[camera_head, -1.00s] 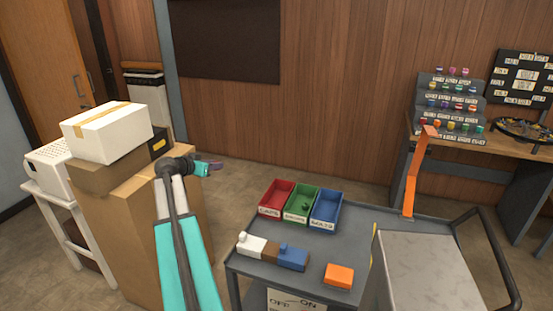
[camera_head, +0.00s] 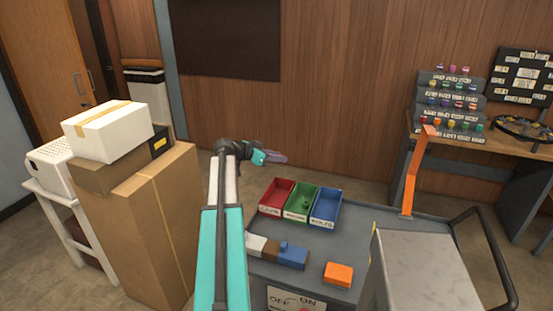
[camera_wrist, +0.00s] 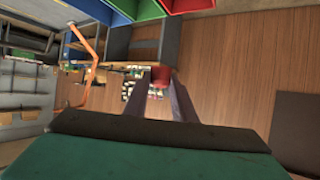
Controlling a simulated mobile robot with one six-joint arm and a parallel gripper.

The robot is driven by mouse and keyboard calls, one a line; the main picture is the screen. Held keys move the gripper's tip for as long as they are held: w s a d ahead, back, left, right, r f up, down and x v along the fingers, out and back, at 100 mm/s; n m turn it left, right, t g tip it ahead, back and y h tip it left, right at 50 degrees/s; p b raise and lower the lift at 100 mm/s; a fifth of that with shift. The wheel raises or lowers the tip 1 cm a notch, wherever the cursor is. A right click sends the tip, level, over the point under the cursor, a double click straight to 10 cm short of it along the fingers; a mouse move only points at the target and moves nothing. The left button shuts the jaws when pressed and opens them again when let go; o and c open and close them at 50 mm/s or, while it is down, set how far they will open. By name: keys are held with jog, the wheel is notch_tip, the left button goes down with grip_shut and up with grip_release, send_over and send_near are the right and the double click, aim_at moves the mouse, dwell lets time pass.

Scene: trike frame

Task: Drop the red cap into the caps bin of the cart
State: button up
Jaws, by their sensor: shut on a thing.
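My gripper (camera_head: 277,157) is in the air behind and above the bins in the head view, its fingers reaching to the right. In the wrist view the gripper (camera_wrist: 164,92) is shut on the red cap (camera_wrist: 161,77), held at the fingertips. I cannot make out the cap in the head view. The red caps bin (camera_head: 270,211), labelled CAPS, is the leftmost of three bins on the grey cart (camera_head: 345,243). It lies below my gripper in the picture, and its inside looks empty. A red bin also shows at the top of the wrist view (camera_wrist: 185,5).
A green bin (camera_head: 295,217) holding a green piece and a blue bin (camera_head: 322,223) stand right of the red one. White, brown and blue blocks and an orange block (camera_head: 339,274) lie in front. An orange post (camera_head: 411,175) rises at the cart's back right. Stacked boxes (camera_head: 150,225) stand left.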

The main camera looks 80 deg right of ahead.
jog(key=shift+f, duration=0.15)
jog(key=shift+f+p, duration=0.45)
jog(key=shift+f, duration=2.4)
jog(key=o, duration=1.1)
jog(key=shift+w, duration=0.1)
jog(key=b+v, duration=0.4)
jog(key=v, duration=0.9)
jog(key=shift+w+a+r, duration=0.1)
jog(key=shift+w+a, duration=0.1)
jog(key=shift+a, duration=0.1)
